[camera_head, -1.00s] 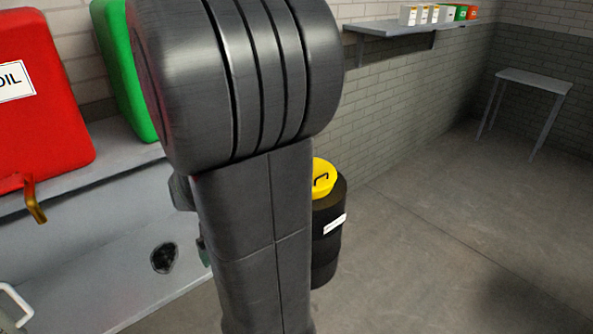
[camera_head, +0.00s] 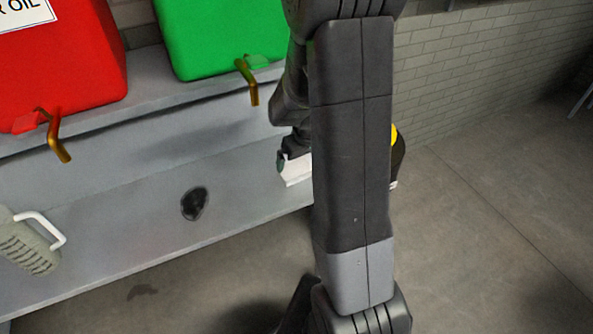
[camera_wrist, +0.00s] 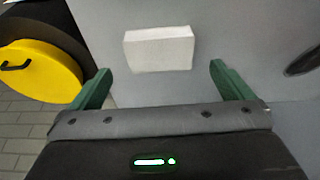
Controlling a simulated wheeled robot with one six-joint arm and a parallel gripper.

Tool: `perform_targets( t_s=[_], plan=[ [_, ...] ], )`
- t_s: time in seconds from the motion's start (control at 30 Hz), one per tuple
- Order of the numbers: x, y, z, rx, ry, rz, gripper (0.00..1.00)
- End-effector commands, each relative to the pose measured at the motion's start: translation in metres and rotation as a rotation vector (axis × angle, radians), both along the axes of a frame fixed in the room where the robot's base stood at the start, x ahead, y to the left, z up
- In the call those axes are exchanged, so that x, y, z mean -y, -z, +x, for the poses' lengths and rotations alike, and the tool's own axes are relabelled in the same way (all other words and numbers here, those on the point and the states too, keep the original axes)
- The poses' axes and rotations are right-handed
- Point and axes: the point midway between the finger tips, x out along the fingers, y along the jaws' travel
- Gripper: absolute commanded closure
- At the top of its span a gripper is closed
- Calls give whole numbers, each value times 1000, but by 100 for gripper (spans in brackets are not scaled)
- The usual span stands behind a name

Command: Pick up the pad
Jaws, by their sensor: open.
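A white block-shaped pad (camera_wrist: 160,48) lies on the grey bench surface in the wrist view, just beyond the fingertips and roughly centred between them. In the head view its white side (camera_head: 296,170) shows beside my arm, partly hidden. My gripper (camera_wrist: 155,80) is open, with its two green fingers apart and nothing between them. I cannot tell whether the fingers touch the pad.
A black barrel with a yellow lid (camera_wrist: 40,72) stands beside the bench.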

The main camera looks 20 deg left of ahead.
Motion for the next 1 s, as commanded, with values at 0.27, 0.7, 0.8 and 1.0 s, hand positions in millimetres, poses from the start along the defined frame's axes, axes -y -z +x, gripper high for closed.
perform_targets(
  t_s=[0.27, 0.7, 0.8, 1.0],
  plan=[
    [-5, 20, 4, -1, 0, -1, 0],
    [-19, 57, 16, -2, 0, -1, 0],
    [-21, 64, 17, -1, 0, -1, 0],
    [-22, 68, 18, 1, 0, 1, 0]
  ],
)
